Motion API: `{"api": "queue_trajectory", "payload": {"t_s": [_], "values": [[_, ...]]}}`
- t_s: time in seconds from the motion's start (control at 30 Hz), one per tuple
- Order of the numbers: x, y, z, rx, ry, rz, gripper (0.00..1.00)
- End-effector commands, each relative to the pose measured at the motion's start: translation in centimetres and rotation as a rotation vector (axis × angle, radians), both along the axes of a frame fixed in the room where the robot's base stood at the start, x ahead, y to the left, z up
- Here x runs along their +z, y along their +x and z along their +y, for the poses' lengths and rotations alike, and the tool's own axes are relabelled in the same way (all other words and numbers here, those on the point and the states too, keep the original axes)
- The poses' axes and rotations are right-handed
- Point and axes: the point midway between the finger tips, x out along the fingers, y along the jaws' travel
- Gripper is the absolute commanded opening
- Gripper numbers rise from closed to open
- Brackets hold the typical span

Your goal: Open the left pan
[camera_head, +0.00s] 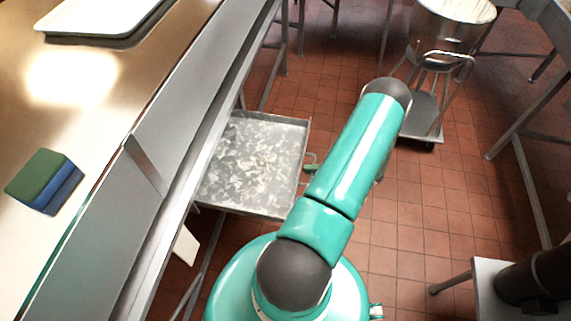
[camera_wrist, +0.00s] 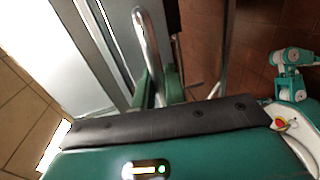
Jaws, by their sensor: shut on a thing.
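The pan (camera_head: 245,190) is a shallow grey metal tray with a mottled, bare floor. In the head view it sticks out from under the counter, over the tiled floor. My gripper (camera_wrist: 157,84) shows green fingers in the wrist view, shut on the curved metal handle (camera_wrist: 147,38) of the pan. In the head view only a bit of my gripper (camera_head: 311,168) shows at the pan's outer edge; my arm hides the rest. The pan's inner end lies under the counter edge.
The steel counter (camera_head: 115,90) runs along the left, with a green and blue sponge (camera_head: 45,180) and a white tray (camera_head: 95,15) on it. A metal pot (camera_head: 450,25) on a wheeled stand is at the back right. Tiled floor is open right of my arm.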

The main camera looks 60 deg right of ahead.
Motion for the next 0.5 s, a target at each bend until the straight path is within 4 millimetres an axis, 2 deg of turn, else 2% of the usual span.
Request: {"api": "queue_trajectory", "payload": {"t_s": [0.03, 0.2, 0.33, 0.5], "values": [[0.0, -1.6, -0.5, -0.001, 0.001, 0.0, 0.0], [0.0, -5.4, -1.8, -0.001, 0.002, 0.0, 0.0], [0.0, -7.2, -2.5, 0.001, 0.001, -0.001, 0.0], [0.0, -8.3, -2.9, 0.001, 0.001, -0.001, 0.0]]}}
